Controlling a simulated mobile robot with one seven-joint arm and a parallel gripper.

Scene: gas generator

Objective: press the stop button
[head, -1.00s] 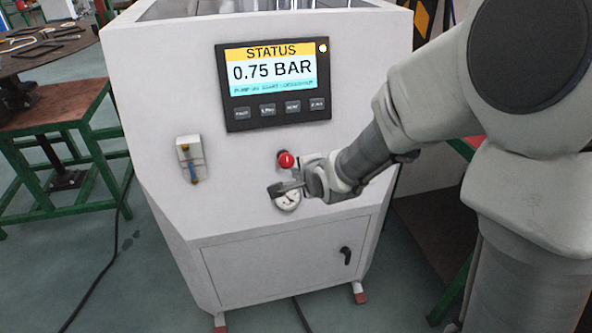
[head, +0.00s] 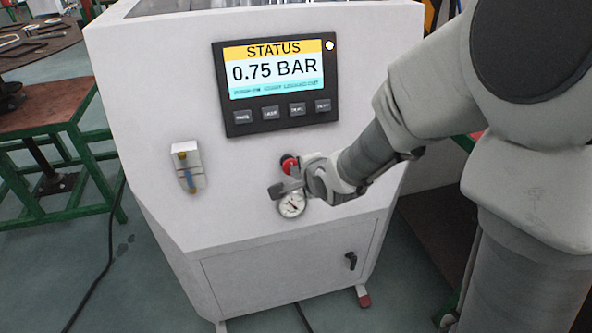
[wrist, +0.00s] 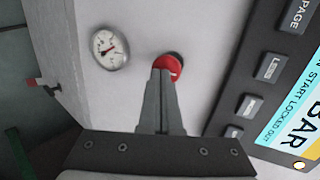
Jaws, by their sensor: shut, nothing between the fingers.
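The red stop button (head: 289,163) is on the white front panel of the machine, below the status display, and my gripper partly covers it. My gripper (head: 277,191) is shut and empty in front of the panel. In the wrist view its closed fingertips (wrist: 161,73) overlap the lower left edge of the button. I cannot tell whether they touch it.
The display (head: 275,72) reads 0.75 BAR and has several grey keys below it. A round gauge (head: 292,206) is just below the button. A small valve-like fixture (head: 187,167) is on the panel at left. A table with a green frame (head: 50,121) stands farther left.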

